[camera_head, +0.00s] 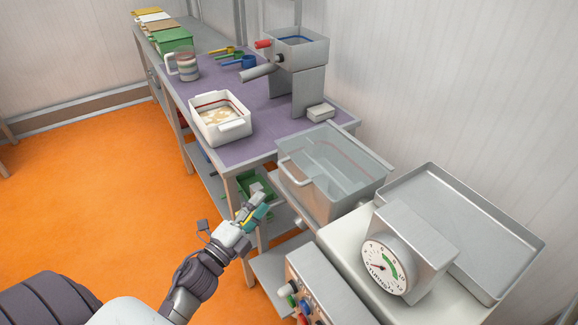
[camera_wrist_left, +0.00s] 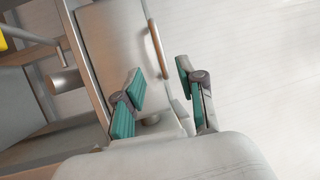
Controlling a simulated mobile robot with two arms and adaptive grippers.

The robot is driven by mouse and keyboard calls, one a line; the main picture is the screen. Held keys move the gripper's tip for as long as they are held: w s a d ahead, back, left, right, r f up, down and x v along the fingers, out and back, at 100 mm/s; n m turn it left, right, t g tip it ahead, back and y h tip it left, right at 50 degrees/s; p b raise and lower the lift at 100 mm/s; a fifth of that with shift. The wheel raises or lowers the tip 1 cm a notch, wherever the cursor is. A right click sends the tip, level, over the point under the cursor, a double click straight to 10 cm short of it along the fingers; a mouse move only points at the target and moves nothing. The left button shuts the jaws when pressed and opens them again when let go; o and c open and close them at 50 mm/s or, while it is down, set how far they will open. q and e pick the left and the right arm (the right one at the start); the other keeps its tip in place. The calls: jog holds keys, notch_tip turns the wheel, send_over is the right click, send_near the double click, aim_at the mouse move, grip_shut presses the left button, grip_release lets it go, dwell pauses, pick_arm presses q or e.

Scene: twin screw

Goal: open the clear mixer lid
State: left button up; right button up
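The mixer (camera_head: 335,190) is a grey box at the end of the purple-topped table. Its clear lid (camera_head: 325,157) lies over the top and looks closed. A pale bar handle (camera_head: 295,177) sits on the lid's left front side. My left gripper (camera_head: 258,203) is left of and below this handle, apart from it. In the left wrist view my left gripper (camera_wrist_left: 160,82) has its teal-padded fingers apart with nothing between them. A curved bar (camera_wrist_left: 155,48), apparently the handle, shows beyond the fingertips. My right gripper is in neither view.
A control box (camera_head: 325,290) with coloured knobs is in front. A white tub (camera_head: 220,118) stands on the purple table (camera_head: 185,95). Orange floor is open at left.

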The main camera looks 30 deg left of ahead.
aim_at(288, 171)
pick_arm(q)
jog(key=p+x, duration=0.2)
jog(key=x, duration=0.8)
jog(key=shift+w, duration=0.2)
jog(key=shift+x, duration=0.85)
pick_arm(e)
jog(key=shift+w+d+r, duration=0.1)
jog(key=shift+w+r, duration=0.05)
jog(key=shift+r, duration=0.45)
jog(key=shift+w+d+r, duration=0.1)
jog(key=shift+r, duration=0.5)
pick_arm(q)
jog(key=shift+f, duration=0.1)
grip_shut()
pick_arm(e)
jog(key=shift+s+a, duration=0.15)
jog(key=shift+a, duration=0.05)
